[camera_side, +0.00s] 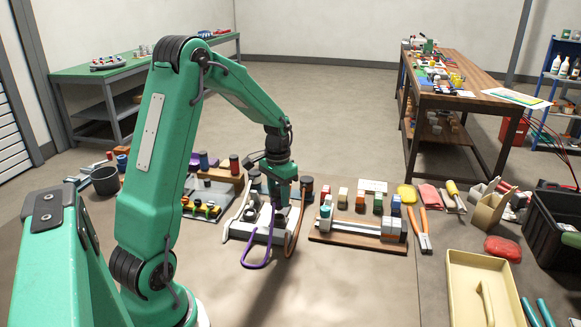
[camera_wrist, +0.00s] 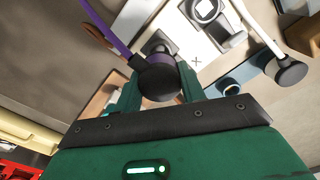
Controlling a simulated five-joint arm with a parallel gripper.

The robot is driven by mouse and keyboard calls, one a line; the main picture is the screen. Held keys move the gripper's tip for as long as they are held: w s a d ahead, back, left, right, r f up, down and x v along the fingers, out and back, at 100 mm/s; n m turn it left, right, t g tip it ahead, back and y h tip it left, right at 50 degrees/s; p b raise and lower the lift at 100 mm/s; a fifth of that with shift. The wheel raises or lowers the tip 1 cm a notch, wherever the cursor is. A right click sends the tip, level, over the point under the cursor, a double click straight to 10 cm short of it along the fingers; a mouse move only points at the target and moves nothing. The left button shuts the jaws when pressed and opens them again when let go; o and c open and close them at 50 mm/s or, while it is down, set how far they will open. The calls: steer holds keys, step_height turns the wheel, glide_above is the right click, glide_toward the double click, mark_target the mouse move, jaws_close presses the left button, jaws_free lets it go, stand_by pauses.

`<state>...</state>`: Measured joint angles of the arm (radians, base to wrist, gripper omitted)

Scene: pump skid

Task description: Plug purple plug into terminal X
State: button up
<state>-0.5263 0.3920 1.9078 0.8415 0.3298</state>
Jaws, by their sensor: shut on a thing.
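My gripper (camera_wrist: 160,88) is shut on the dark, round body of the purple plug (camera_wrist: 159,80) in the wrist view. The purple cable (camera_wrist: 108,28) runs from it to the upper left, and hangs in a loop (camera_side: 257,264) in the side view. A black X mark (camera_wrist: 196,61) shows on the white terminal board, just right of the plug. A grey terminal block (camera_wrist: 158,42) lies beside the mark, partly hidden by the plug. I cannot tell whether the plug touches it. In the side view my gripper (camera_side: 279,198) is low over the board (camera_side: 262,236).
Another grey terminal (camera_wrist: 206,10) sits at the top of the wrist view. A black plug (camera_wrist: 290,71) on a white cable lies to the right. A brown cable (camera_side: 292,240) loops in front of the board. A wooden-based rig (camera_side: 345,240) stands close on the right.

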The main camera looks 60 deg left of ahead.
mark_target(279, 205)
steer(key=shift+f, duration=0.5)
steer(key=shift+f, duration=1.75)
stand_by(1.5)
steer(key=o, duration=1.2)
steer(key=shift+r, duration=0.15)
steer(key=shift+r, duration=3.8)
